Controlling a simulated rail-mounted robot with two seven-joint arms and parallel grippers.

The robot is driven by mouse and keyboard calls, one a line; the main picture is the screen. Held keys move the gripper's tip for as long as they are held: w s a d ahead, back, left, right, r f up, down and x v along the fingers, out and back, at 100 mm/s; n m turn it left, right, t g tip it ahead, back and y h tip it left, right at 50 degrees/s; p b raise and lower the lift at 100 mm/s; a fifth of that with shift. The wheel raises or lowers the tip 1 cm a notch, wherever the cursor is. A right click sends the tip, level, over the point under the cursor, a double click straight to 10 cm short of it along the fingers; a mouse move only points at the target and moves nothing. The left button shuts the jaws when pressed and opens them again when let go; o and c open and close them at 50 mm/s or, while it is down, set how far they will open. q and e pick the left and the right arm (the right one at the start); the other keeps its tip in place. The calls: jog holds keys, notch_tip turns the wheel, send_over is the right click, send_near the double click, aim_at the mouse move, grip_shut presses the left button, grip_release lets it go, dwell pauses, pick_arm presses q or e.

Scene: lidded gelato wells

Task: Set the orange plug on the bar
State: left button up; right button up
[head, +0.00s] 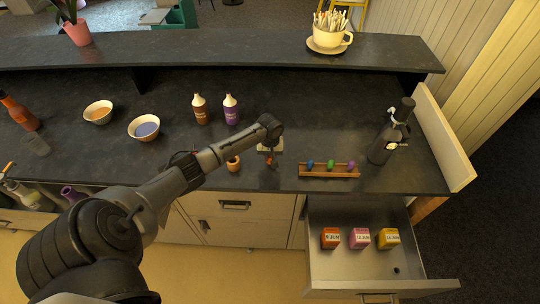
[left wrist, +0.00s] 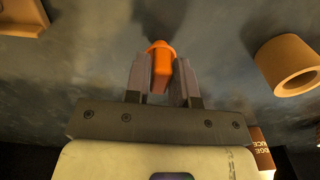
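The orange plug (left wrist: 161,62) is between the two fingers of my left gripper (left wrist: 160,82), which touch its stem on both sides. Its rounded head points away from the gripper body. In the head view the left gripper (head: 269,161) is over the dark bar (head: 285,120) near its front edge, and only a little orange of the plug shows there. A gap between plug and bar cannot be made out. My right gripper is not in view.
A small orange cup (head: 233,163) stands just left of the gripper; it also shows in the left wrist view (left wrist: 287,66). A wooden rack (head: 329,172) with blue, green and purple plugs is to the right. Bottles and bowls stand farther left. An open drawer (head: 380,272) holds boxes.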

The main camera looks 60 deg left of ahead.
pick_arm(q)
jog(key=o, duration=0.3)
notch_tip(320, 180, up, 12)
jog(key=s+d+f+m+t, duration=0.1)
jog(key=s+d+f+m, duration=0.45)
jog(key=d, duration=0.55)
jog(key=s+d+f+m, duration=0.4)
jog(key=s+d+f, duration=0.3)
jog(key=d, duration=0.5)
jog(key=s+d+r+m+t, duration=0.2)
jog(key=s+d+r+m, duration=0.2)
jog(key=s+d, duration=0.6)
jog(key=s+r, duration=0.2)
jog(key=s, duration=0.1)
jog(key=shift+r+t, duration=0.15)
jog(key=shift+t, duration=0.15)
jog(key=shift+d, duration=0.1)
